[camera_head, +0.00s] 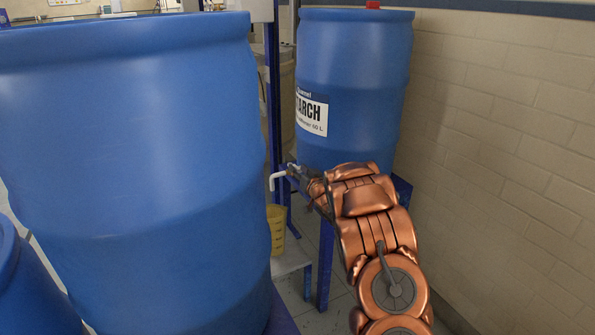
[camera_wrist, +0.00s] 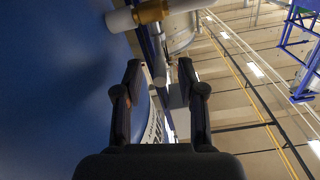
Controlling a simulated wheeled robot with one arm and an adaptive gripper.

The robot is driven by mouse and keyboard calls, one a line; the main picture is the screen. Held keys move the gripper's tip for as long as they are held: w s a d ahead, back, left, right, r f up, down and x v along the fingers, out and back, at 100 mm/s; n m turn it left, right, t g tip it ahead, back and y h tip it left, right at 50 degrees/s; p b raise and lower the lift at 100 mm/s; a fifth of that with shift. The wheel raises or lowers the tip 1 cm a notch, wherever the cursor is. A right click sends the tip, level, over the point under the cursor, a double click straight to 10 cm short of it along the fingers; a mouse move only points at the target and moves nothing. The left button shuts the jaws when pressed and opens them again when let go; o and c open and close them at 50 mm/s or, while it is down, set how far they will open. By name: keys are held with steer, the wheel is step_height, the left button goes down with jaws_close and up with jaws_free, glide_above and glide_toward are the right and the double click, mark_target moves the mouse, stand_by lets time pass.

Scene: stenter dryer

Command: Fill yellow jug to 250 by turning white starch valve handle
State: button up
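The yellow jug (camera_head: 275,228) stands low under a white spout (camera_head: 278,176) in the head view, partly hidden by the big blue drum. The blue starch drum (camera_head: 352,70) is behind, on a blue stand. My gripper (camera_wrist: 159,68) is open at the valve, with its two dark fingers apart. In the wrist view a white pipe with a brass fitting (camera_wrist: 152,11) is above the fingertips. A pale bar, seemingly the valve handle (camera_wrist: 158,48), runs down from it towards the gap between the fingers. I cannot tell if they touch. The jug's level is not readable.
A large blue drum (camera_head: 135,170) fills the left of the head view, close to the spout. A brick wall (camera_head: 505,150) stands on the right. The jug rests on a pale low support (camera_head: 289,262). Blue stand legs (camera_head: 325,265) are beside my arm.

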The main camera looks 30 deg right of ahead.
steer(key=shift+w+f, duration=0.1)
steer(key=shift+w, duration=0.55)
steer(key=shift+c, duration=0.3)
jaws_close()
